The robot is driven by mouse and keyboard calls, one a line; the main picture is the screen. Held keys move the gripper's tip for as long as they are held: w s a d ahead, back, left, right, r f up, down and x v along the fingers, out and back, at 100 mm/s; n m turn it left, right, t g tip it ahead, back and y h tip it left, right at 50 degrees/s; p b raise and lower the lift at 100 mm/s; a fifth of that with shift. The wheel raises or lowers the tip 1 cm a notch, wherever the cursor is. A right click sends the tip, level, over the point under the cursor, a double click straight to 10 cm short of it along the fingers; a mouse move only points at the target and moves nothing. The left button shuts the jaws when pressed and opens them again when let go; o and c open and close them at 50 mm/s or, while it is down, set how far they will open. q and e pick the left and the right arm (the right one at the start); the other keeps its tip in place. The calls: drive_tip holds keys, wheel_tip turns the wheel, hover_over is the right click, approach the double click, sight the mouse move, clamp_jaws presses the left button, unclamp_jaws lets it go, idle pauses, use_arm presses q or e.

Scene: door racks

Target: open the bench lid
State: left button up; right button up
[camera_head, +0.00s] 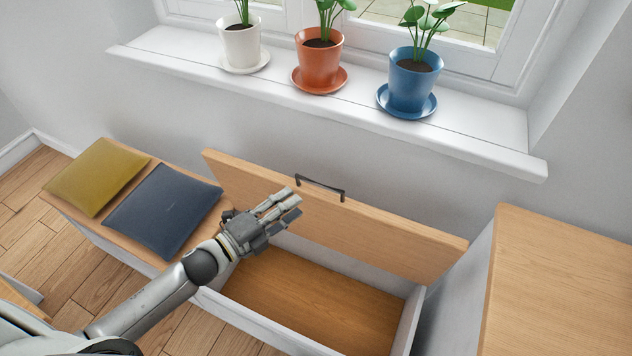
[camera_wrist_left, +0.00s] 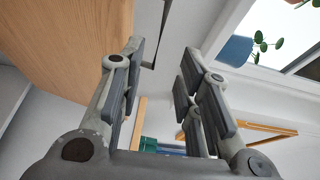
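The bench lid (camera_head: 350,215) is a light wood panel. It stands raised and tilted up near the wall, with the bench compartment (camera_head: 310,300) open below it and empty. A dark bar handle (camera_head: 320,188) sits at the lid's upper edge. My left gripper (camera_head: 290,202) is in front of the lid, just left of the handle and apart from it. In the left wrist view, its fingers (camera_wrist_left: 163,55) are spread with nothing between them. The lid (camera_wrist_left: 70,45) fills the upper left there, and the dark handle (camera_wrist_left: 160,35) shows beyond the fingertips. My right gripper is not in view.
A mustard cushion (camera_head: 97,177) and a dark blue cushion (camera_head: 165,210) lie on the bench's left part. Potted plants in white (camera_head: 240,45), orange (camera_head: 319,65) and blue (camera_head: 413,80) pots stand on the windowsill (camera_head: 330,105) above. A wooden-topped cabinet (camera_head: 560,280) stands at right.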

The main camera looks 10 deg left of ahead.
sight(319, 182)
use_arm(q)
drive_tip(key=p+x, duration=0.1)
drive_tip(key=x, duration=0.9)
drive_tip(key=shift+w+f, duration=0.1)
drive_tip(key=shift+w, duration=0.05)
clamp_jaws()
